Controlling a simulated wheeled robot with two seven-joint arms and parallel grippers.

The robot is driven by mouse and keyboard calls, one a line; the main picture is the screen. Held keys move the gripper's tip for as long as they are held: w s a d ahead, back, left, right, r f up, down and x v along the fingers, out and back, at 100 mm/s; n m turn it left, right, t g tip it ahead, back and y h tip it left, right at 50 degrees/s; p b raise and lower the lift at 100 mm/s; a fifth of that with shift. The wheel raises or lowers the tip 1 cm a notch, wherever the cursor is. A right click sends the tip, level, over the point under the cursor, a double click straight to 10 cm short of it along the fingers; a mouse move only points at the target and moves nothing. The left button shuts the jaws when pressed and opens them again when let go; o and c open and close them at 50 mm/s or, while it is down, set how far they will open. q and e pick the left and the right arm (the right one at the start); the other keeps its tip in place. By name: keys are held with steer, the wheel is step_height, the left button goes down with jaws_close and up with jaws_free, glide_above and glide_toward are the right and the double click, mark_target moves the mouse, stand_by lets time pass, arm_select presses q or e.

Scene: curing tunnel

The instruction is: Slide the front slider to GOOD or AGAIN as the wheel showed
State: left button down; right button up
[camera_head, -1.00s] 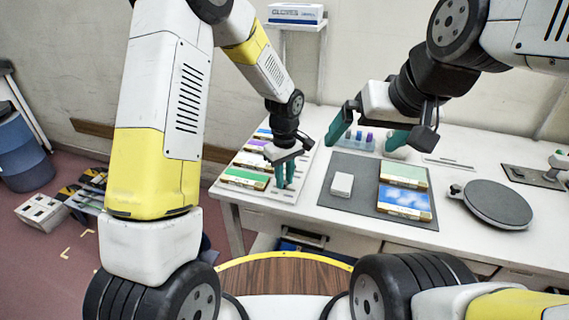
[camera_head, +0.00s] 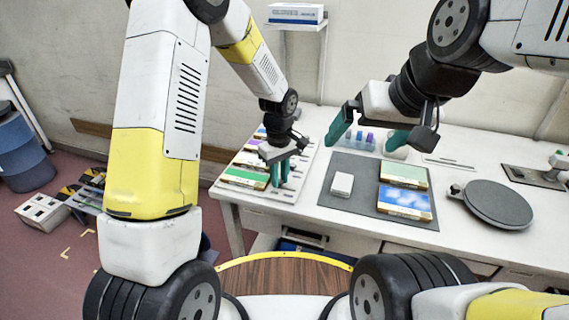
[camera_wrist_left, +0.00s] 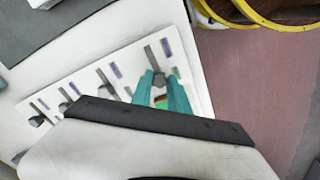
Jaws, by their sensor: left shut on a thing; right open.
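The white slider board (camera_head: 305,160) lies at the left end of the table, with several coloured panels along it. It also shows in the left wrist view (camera_wrist_left: 85,75), with several grey slots and dark knobs. My left gripper (camera_head: 279,181) points down at the board's front part. In the left wrist view its teal fingers (camera_wrist_left: 160,84) are shut on the front slider's grey knob (camera_wrist_left: 159,79), at the row nearest the board's end. The lettering is too small to read. My right gripper (camera_head: 369,137) is open and empty above the table's back.
A dark round disc (camera_head: 497,204) lies to the right. A rack with purple pieces (camera_head: 360,140) stands behind.

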arm_select(q)
steer(key=shift+w+a, duration=0.2)
steer(key=shift+a, duration=0.3)
steer(key=c, duration=1.3)
jaws_free()
steer(key=shift+o, duration=0.2)
steer(key=shift+r, duration=0.1)
step_height(320, 180, up, 7)
steer(key=shift+r, duration=0.35)
